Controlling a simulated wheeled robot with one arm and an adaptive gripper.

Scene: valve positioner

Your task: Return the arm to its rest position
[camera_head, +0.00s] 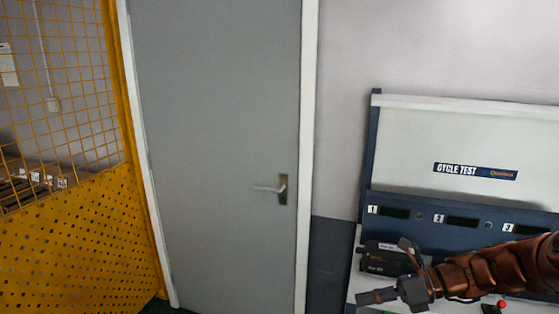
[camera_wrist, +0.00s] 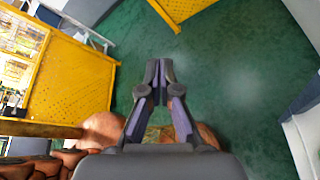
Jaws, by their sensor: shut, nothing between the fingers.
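My arm (camera_head: 487,270) reaches in from the right edge in the head view, low in front of the cycle test bench. My gripper (camera_head: 385,294) is at its left end, near the bench's front left corner. In the wrist view my gripper (camera_wrist: 158,78) has its two fingertips together with nothing between them. It points over open green floor there. The gripper overlaps the bench top in the head view; I cannot tell how far apart they are.
The bench (camera_head: 455,145) carries numbered slots and a black device (camera_head: 385,259) behind my gripper. A grey door (camera_head: 215,140) stands left of it. A yellow mesh fence (camera_head: 75,245) is at the far left. Green floor (camera_wrist: 230,80) is clear in the wrist view.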

